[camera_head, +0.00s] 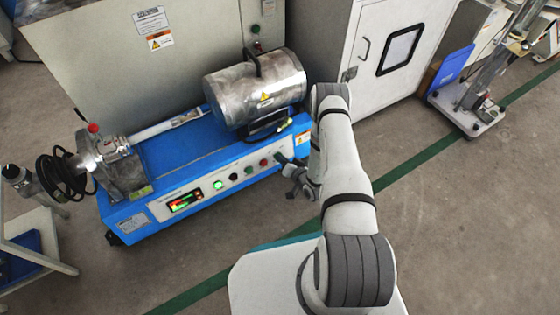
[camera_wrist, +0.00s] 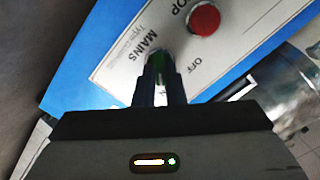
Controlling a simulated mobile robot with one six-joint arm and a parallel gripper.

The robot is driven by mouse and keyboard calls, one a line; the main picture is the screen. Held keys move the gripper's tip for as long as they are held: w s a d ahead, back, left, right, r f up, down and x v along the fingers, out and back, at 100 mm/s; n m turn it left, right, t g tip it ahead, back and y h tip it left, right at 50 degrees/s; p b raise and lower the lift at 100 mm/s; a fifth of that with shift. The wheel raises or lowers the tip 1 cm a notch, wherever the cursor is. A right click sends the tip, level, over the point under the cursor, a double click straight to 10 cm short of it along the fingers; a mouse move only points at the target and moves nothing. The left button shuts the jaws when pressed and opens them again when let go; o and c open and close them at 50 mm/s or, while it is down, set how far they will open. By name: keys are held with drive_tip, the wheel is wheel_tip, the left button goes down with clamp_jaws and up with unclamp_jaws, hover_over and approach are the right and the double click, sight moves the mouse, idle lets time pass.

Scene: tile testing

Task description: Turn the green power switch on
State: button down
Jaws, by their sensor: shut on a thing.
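The green power switch (camera_wrist: 160,62) shows in the wrist view as a narrow green piece between my fingers, beside the printed words "MAINS" and "OFF". My gripper (camera_wrist: 161,72) is shut on it, and the fingers hide most of it, so I cannot tell its turned position. In the head view my gripper (camera_head: 281,158) is at the right end of the white control panel (camera_head: 204,189) on the blue machine (camera_head: 185,150). The switch itself is hidden there.
A red button (camera_wrist: 204,19) sits close to my fingers on the panel. A metal motor (camera_head: 256,88) stands above the panel. Open floor lies in front of the machine.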

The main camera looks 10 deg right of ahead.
drive_tip(key=shift+s+a+f+m, duration=0.15)
drive_tip(key=shift+s+f+m, duration=0.1)
drive_tip(key=shift+m, duration=0.05)
idle(0.4)
drive_tip(key=c, duration=1.5)
unclamp_jaws()
drive_tip(key=shift+w+r, duration=0.15)
drive_tip(key=p+v, duration=0.3)
drive_tip(key=v, duration=0.4)
drive_tip(key=shift+s+d, duration=0.25)
drive_tip(key=shift+s, duration=0.05)
drive_tip(key=shift+r, duration=0.2)
